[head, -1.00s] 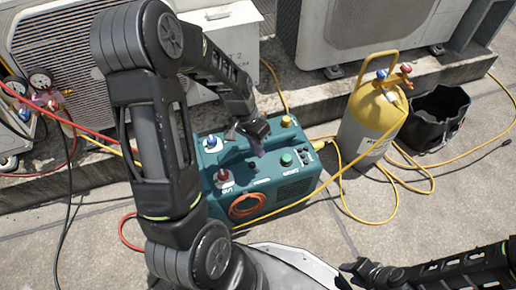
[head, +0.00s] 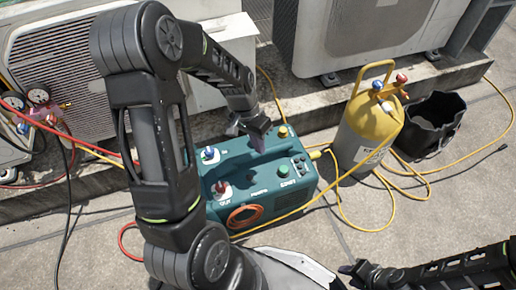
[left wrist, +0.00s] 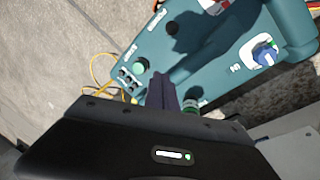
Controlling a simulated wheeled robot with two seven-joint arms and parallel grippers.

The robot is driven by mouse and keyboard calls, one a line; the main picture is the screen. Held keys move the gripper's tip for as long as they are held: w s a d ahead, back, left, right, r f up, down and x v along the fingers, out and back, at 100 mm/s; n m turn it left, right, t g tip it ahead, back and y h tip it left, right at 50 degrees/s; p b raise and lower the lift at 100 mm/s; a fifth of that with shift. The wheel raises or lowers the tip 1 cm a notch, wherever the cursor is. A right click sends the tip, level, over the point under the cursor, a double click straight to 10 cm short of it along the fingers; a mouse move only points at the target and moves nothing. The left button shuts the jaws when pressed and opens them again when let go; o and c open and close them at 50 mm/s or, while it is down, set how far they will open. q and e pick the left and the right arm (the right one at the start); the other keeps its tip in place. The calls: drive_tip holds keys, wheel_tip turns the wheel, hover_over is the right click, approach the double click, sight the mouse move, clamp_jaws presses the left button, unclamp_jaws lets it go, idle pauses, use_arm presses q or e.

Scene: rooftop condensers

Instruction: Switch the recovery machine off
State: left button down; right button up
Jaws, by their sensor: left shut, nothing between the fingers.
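The teal recovery machine (head: 240,178) stands on the paving, and it fills much of the left wrist view (left wrist: 220,52). On its top are a green button (head: 283,172), small dark switches (head: 299,165), a blue knob (head: 210,153) and a red knob (head: 222,188). The green button (left wrist: 141,67) and switches (left wrist: 126,80) also show in the left wrist view. My left gripper (head: 257,143) is shut and empty over the back half of the machine; contact cannot be told. My right gripper (head: 352,271) is low at the bottom edge, away from the machine; its jaws are unclear.
A yellow-topped cylinder (head: 369,130) and a black bucket (head: 431,122) stand to the right. Yellow hoses (head: 388,205) lie on the paving. Condenser units (head: 352,38) stand on a ledge behind. A gauge set (head: 36,112) is at the far left. Front paving is mostly clear.

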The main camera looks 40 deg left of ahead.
use_arm(q)
wheel_tip(320, 180, up, 8)
drive_tip(key=s+a+p, duration=0.2)
drive_tip(key=shift+s+a, duration=0.25)
drive_tip(key=shift+a, duration=0.1)
drive_tip(key=shift+w+f, duration=0.1)
